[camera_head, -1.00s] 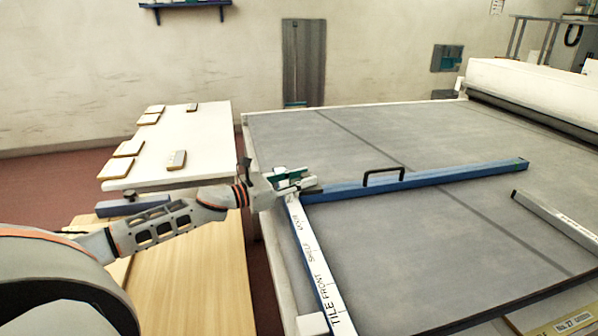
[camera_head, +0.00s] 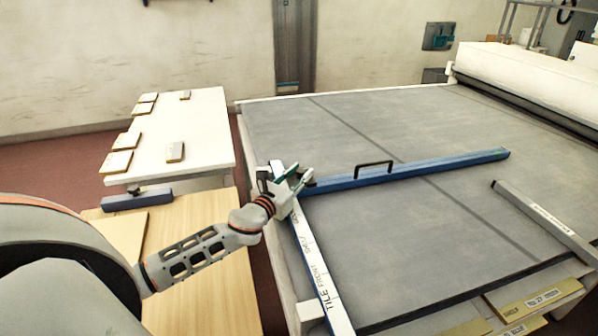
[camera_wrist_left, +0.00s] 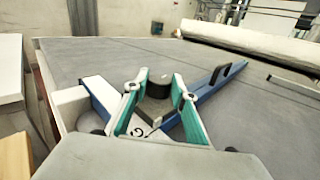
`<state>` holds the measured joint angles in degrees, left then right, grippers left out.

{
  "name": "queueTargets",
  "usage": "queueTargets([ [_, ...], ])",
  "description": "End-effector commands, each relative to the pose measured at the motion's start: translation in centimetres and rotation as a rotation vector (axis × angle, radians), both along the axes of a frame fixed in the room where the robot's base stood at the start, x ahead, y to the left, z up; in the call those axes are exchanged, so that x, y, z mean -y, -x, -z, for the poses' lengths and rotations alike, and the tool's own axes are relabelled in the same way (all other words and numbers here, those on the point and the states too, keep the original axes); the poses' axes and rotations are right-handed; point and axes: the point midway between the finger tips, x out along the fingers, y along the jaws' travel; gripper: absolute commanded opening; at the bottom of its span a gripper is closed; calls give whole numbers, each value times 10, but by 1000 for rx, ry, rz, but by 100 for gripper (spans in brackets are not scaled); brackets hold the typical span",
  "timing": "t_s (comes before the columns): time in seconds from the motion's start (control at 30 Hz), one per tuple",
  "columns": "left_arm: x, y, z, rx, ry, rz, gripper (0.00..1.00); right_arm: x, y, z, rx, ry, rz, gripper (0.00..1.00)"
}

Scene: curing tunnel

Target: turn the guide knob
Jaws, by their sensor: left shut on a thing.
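My left gripper (camera_head: 288,181) is at the corner where the blue guide bar meets the white-topped rail. In the left wrist view its green-lined fingers stand on either side of the dark round guide knob (camera_wrist_left: 158,90) and are shut on it. The knob is hidden by the gripper in the head view. The blue guide bar (camera_head: 430,166), with a black handle (camera_head: 373,167), runs right across the grey table. My right gripper is not in view.
The grey table (camera_head: 400,125) is mostly bare. A grey bar (camera_head: 545,219) lies on its right part. A white table (camera_head: 190,128) with several small tiles and a wooden bench (camera_head: 210,285) stand at left. A white roller (camera_head: 530,85) is at the back right.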

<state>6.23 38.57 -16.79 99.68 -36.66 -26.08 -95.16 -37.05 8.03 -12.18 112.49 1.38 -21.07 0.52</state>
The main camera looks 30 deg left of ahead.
Motion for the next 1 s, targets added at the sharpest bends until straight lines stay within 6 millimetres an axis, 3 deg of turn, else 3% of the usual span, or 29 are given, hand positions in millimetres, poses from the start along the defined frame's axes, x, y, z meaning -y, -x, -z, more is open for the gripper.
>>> queueTargets([
  [0.3, 0, 0, 0, 1, -2, -1, 5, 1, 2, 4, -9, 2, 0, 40],
  [0.33, 0, 0, 0, 1, -2, -1, 34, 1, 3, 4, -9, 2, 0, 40],
  [0.37, 0, 0, 0, 1, -2, -1, 42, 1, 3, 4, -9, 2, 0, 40],
  [0.4, 0, 0, 0, 1, -2, -1, 43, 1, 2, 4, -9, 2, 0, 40],
  [0.77, 0, 2, 0, 0, -1, 0, 43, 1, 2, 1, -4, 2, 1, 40],
  [1.0, 2, 30, 1, -2, -4, 2, 43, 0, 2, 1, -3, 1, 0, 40],
])
